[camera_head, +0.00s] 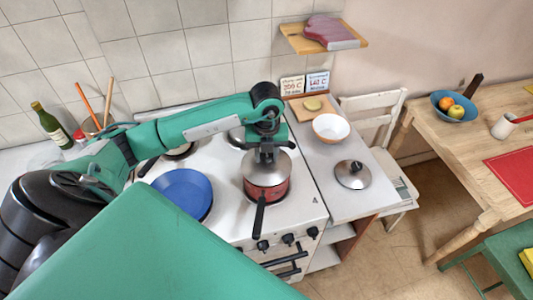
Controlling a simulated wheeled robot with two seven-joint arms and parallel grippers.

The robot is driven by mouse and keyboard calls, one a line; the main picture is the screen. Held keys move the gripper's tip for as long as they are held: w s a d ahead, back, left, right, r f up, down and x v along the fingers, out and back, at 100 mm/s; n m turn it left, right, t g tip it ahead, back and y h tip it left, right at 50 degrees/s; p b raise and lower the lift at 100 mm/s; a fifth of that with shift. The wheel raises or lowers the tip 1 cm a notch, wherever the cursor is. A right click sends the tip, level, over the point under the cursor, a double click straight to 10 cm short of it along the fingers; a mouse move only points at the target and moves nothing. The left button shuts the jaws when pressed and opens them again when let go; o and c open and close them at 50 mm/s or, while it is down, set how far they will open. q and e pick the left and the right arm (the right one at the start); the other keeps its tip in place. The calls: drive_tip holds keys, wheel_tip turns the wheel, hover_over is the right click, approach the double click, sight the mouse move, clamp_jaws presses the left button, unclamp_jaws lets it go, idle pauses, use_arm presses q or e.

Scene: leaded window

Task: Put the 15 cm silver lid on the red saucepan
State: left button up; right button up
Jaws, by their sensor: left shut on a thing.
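The red saucepan (267,192) stands on the front right of the white stove, its dark handle pointing toward me. A silver lid (281,168) covers the top of the saucepan and looks about level. I cannot tell whether it rests fully on the rim. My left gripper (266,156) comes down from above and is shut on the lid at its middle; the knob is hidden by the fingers. A second silver lid (353,176) with a dark knob lies on the grey counter to the right. My right gripper is not in view.
A blue round dish (183,190) sits on the stove's front left. A white bowl (332,128) and a small board (303,107) stand at the counter's back. A bottle (51,126) is at the far left. A wooden table (455,130) is at right.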

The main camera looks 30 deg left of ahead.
use_arm(q)
drive_tip(key=shift+f+b, duration=0.5)
drive_tip(key=shift+b, duration=0.25)
idle(0.8)
drive_tip(key=o, duration=1.7)
drive_tip(key=shift+r+p, duration=1.9)
drive_tip(key=shift+r, duration=1.65)
drive_tip(key=shift+f, duration=0.1)
